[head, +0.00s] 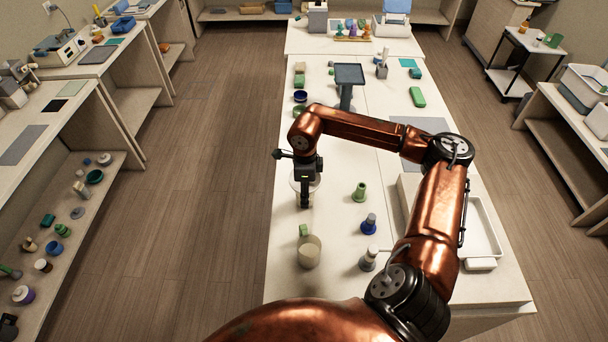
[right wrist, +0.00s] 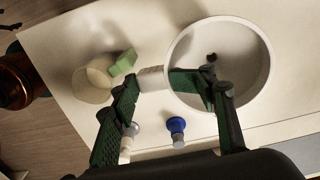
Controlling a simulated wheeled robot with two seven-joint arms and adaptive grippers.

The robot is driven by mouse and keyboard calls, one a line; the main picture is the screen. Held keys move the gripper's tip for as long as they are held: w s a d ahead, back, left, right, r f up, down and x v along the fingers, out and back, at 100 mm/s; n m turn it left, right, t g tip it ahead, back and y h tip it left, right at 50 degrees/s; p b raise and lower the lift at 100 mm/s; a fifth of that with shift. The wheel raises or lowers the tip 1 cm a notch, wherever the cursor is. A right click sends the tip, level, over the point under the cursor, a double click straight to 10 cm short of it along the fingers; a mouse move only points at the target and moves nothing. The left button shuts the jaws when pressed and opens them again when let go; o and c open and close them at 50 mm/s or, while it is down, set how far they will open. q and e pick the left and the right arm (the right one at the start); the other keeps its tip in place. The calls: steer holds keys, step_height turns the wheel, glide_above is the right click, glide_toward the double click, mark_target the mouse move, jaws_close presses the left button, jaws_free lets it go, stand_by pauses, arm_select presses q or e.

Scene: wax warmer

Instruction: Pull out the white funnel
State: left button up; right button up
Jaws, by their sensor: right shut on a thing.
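The white funnel (right wrist: 245,75) shows in the right wrist view as a wide round bowl with a small dark spot inside. In the head view it is a pale rim (head: 296,186), mostly hidden behind my right gripper (head: 305,202). In the right wrist view, my right gripper (right wrist: 158,80) has its green-padded fingers at the bowl's left side. A short pale piece (right wrist: 150,78) shows between the fingertips, next to the rim. The gripper is shut on the funnel; the exact contact is partly hidden. My left gripper is not in view.
A beige cup (head: 309,254) with a green block (head: 303,230) stands near the table's front left. A blue-based piece (head: 369,225), a green piece (head: 360,192) and a grey piece (head: 369,260) stand to the right. A white tray (head: 484,225) lies beyond my arm.

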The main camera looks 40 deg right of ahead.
steer(key=shift+r, duration=0.15)
steer(key=shift+r, duration=0.2)
jaws_close()
steer(key=shift+r+p, duration=0.7)
steer(key=shift+r, duration=0.4)
stand_by(0.5)
steer(key=o, duration=0.7)
jaws_free()
steer(key=shift+c, duration=0.2)
steer(key=shift+r, duration=0.1)
step_height(320, 180, up, 8)
